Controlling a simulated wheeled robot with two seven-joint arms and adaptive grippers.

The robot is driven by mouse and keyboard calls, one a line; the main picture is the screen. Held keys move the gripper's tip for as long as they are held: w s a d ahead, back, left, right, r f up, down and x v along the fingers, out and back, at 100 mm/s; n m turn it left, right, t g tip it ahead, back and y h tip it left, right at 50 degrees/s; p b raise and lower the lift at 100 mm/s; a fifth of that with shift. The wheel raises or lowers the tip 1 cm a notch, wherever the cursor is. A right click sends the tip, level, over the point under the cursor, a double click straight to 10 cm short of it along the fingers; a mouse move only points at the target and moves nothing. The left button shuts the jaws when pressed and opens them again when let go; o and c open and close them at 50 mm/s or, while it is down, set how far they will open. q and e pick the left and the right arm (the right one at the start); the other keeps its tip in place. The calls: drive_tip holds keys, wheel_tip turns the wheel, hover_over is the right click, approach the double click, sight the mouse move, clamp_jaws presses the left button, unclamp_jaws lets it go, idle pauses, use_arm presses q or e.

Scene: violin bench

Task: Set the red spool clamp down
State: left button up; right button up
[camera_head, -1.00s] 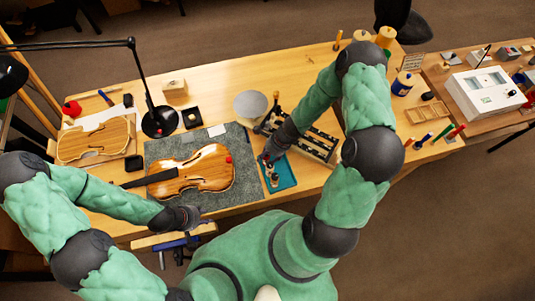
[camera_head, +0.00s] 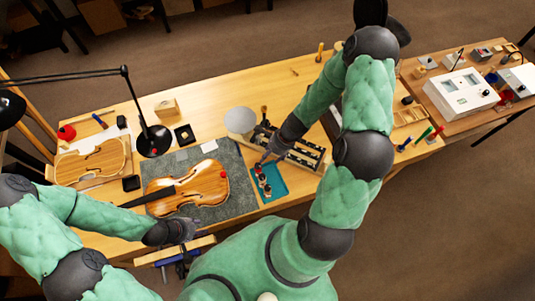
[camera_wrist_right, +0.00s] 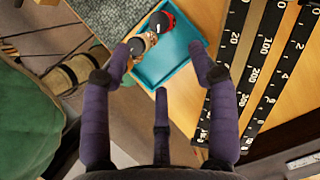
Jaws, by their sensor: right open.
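The blue-green tray (camera_head: 279,187) lies on the bench right of the violin; it also shows in the right wrist view (camera_wrist_right: 185,50). A clamp with a red top (camera_wrist_right: 161,21) stands in it beside another clamp with a pale, dark-ended body (camera_wrist_right: 137,45). In the head view the small clamps (camera_head: 264,184) look upright, but their colours are hard to tell. My right gripper (camera_head: 262,161) is at the tray's far edge. Its fingers (camera_wrist_right: 163,68) are spread and empty, apart from the clamps. My left gripper (camera_head: 188,230) is by the violin's near edge; its fingers are unclear.
The violin (camera_head: 190,190) lies on a grey mat (camera_head: 238,200) with a red piece on its right end. A lamp (camera_head: 154,140) and a round pale disc (camera_head: 240,121) stand behind.

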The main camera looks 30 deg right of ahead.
drive_tip(key=s+a+f+n, duration=0.2)
drive_tip(key=s+a+n, duration=0.2)
drive_tip(key=a+n, duration=0.4)
drive_tip(key=s+a+f+n+g, duration=0.1)
drive_tip(key=s+a+f+n, duration=0.2)
drive_tip(key=a+n, duration=0.6)
drive_tip(key=s+n, duration=0.1)
drive_tip(key=n, duration=0.2)
drive_tip(key=shift+s+f+n+g, duration=0.15)
drive_tip(key=shift+s+n+g, duration=0.15)
drive_tip(key=shift+s, duration=0.1)
